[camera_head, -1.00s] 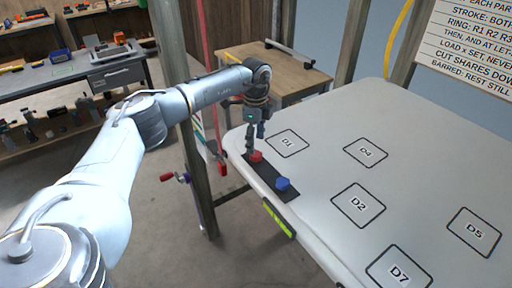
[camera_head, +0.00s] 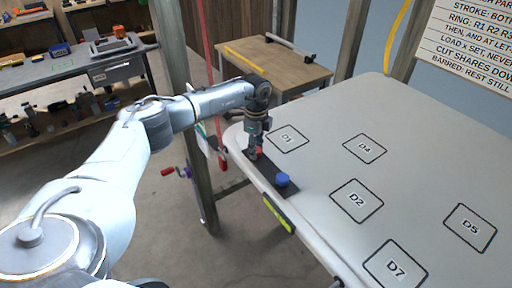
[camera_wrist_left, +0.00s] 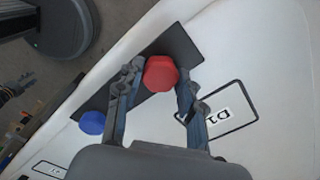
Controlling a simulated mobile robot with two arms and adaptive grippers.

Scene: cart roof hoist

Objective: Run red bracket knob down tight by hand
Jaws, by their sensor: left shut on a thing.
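The red knob (camera_head: 259,153) sits on the dark strip (camera_head: 265,172) along the near left edge of the pale roof panel (camera_head: 320,120). My left gripper (camera_head: 255,151) points down over the red knob and is shut on it. In the left wrist view the red knob (camera_wrist_left: 160,73) is an eight-sided cap between the two fingers (camera_wrist_left: 158,80). The finger pads partly hide the knob in the head view. The blue knob (camera_head: 282,180) stands on the same strip, nearer to me; it also shows in the left wrist view (camera_wrist_left: 92,122). My right gripper is not in view.
The panel carries outlined pads such as D1 (camera_head: 288,139) and D2 (camera_head: 357,201); its top is otherwise clear. A steel post (camera_head: 185,120) and a red vertical bar (camera_head: 211,90) stand left of the panel. A wooden table (camera_head: 290,75) is behind.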

